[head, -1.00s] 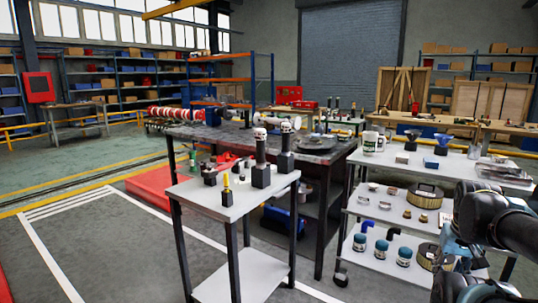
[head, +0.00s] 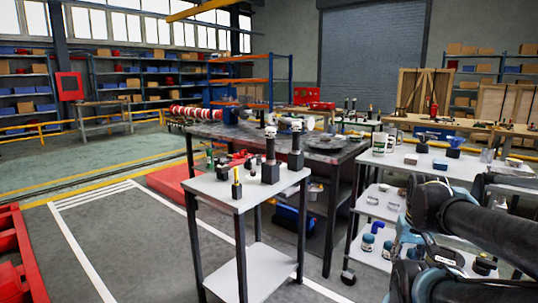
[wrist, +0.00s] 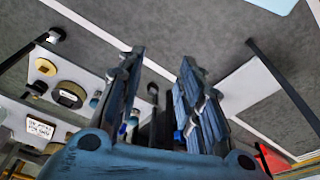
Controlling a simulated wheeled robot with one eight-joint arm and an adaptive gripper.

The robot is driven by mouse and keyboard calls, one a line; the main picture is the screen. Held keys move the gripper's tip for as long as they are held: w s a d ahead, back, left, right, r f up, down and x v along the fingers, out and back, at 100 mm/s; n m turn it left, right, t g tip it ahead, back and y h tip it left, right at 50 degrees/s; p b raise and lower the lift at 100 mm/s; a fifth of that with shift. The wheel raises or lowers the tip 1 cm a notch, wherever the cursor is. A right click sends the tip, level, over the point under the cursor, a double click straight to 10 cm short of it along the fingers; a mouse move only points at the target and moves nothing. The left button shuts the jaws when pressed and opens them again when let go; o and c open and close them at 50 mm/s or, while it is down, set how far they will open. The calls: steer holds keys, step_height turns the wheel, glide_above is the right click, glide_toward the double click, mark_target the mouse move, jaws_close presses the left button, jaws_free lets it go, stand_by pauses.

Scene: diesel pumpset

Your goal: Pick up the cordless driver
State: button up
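Several dark tools stand upright in black blocks on a small light-topped stand (head: 228,196) in the head view. Among them are a tall black tool with a white top (head: 270,146), a second tall black tool (head: 296,153) and a yellow-handled tool (head: 237,186). I cannot tell for sure which one is the cordless driver. My gripper (wrist: 162,57) is open and empty in the wrist view, with its two fingers apart over the floor. In the head view my arm is at the lower right, clear of the stand.
A dark workbench (head: 337,154) stands behind the small stand. A white shelved trolley (head: 470,169) with mugs and parts is at right, close to my arm. A red frame (head: 22,250) is at the left edge. Open floor lies left of the stand.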

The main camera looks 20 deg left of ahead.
steer(key=o, duration=0.4)
steer(key=shift+s+a+r, duration=0.1)
steer(key=shift+s+r, duration=0.1)
steer(key=w+a+r+m+t+y, duration=0.35)
steer(key=w+a+r+m, duration=0.35)
steer(key=a, duration=0.5)
steer(key=w+a+r+m+t+y, duration=0.3)
steer(key=w+a+r+m+y, duration=0.25)
steer(key=w+a, duration=0.55)
steer(key=w+a+r+m+t+y, duration=0.35)
steer(key=w+a+r+m, duration=0.3)
steer(key=a, duration=0.75)
steer(key=m+t+h, duration=0.3)
steer(key=m, duration=0.8)
glide_toward(272, 155)
steer(key=x, duration=0.6)
steer(key=shift+w+f, duration=0.15)
steer(key=shift+w, duration=0.3)
steer(key=shift+a+x, duration=0.2)
steer(key=shift+x, duration=2.45)
